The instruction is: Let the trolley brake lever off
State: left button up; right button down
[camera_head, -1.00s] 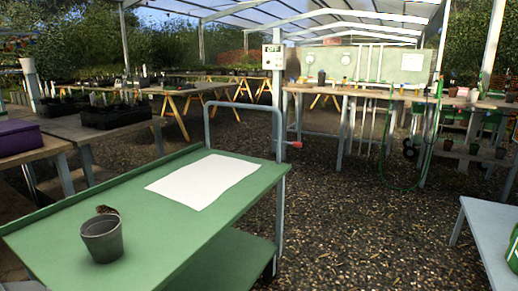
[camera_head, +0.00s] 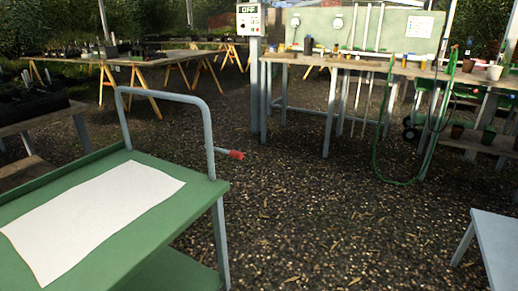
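The green trolley (camera_head: 165,215) stands at the lower left with its grey push handle (camera_head: 165,95) at the far end. The brake lever (camera_head: 236,155) has a red grip on a short grey rod. It sticks out to the right from the handle's right post, a little above the trolley top. Neither of my grippers is in view, and nothing touches the lever.
A white sheet (camera_head: 90,215) lies on the trolley top. A grey table (camera_head: 495,245) stands at the lower right. A workbench (camera_head: 345,62) with a hanging green hose (camera_head: 378,150) is at the back. Gravel floor (camera_head: 320,220) between trolley and table is clear.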

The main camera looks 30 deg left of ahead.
aim_at(234, 154)
jog(key=i+z, duration=0.2)
jog(key=i, duration=0.55)
jog(key=i+z, duration=0.2)
jog(key=i, duration=0.55)
jog(key=i+j+z, duration=0.2)
jog(key=i, duration=0.5)
jog(key=u, duration=4.05)
